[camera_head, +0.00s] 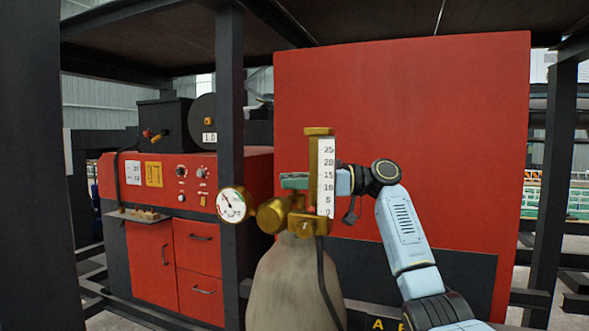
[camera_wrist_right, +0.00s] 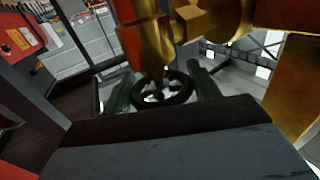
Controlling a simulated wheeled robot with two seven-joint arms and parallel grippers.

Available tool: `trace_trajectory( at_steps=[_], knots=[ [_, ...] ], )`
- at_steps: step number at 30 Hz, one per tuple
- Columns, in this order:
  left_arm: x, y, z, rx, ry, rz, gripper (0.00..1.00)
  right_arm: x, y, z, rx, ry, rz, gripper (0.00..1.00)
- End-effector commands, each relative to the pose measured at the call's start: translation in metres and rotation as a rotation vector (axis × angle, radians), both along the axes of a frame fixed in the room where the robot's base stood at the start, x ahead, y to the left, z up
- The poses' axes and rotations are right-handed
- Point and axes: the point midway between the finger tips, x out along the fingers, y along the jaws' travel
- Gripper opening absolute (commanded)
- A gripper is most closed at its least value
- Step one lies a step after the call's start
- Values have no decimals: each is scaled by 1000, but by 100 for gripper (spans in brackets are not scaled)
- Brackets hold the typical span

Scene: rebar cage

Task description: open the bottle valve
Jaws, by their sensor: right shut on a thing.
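The gas bottle (camera_head: 283,290) stands upright in front of the red cabinet, with a brass regulator (camera_head: 272,216) on top. A round dial gauge (camera_head: 231,205) and a white scale tube (camera_head: 326,177) are fixed to the regulator. In the right wrist view the bottle valve's black handwheel (camera_wrist_right: 163,103) lies between the two green fingers of my right gripper (camera_wrist_right: 163,80), which is shut on it. In the head view my right gripper (camera_head: 293,181) reaches in from the right, partly behind the scale tube, which hides the handwheel. My left gripper is not in view.
A large red cabinet (camera_head: 420,130) stands close behind the bottle. A dark post (camera_head: 231,90) rises to its left. A red control machine (camera_head: 185,180) with drawers stands farther left. A dark hose (camera_head: 322,275) hangs down the bottle's front.

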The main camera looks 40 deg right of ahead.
Motion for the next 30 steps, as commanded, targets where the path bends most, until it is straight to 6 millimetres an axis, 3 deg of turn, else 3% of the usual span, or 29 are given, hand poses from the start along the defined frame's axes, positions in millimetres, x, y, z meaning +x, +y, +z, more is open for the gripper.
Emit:
trace_trajectory(
  at_steps=[3,12,30],
  knots=[
    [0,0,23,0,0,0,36,1,0,7,7,2,112,38],
    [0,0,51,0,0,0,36,-1,0,5,3,1,301,38],
    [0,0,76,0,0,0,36,-1,1,1,-2,2,454,38]
  ],
)
